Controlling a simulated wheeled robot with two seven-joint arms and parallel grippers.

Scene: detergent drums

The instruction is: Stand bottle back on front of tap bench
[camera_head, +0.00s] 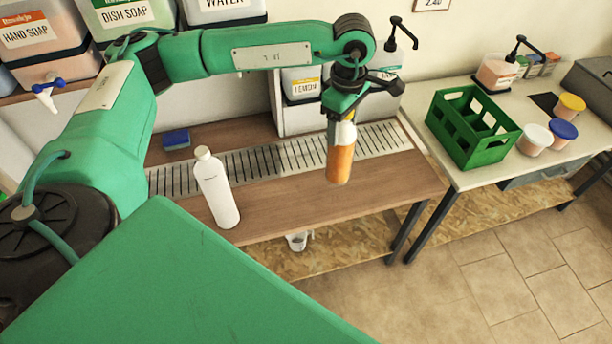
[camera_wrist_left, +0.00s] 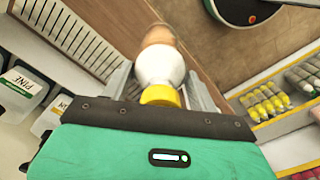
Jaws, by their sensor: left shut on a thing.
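The bottle (camera_head: 340,160) has an orange body and a white shoulder; its yellow cap shows in the left wrist view (camera_wrist_left: 160,95). My left gripper (camera_head: 343,112) points down and is shut on its upper part, with a finger on each side. The bottle is upright over the wooden front strip of the tap bench (camera_head: 285,205), right of the middle. I cannot tell whether its base touches the wood. My right gripper is not in view.
A white bottle (camera_head: 217,188) stands on the bench to the left. A slotted drain grate (camera_head: 265,162) and blue sponge (camera_head: 176,139) lie behind. A green crate (camera_head: 472,128) and several tubs are on the right table. Bare wood lies between the two bottles.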

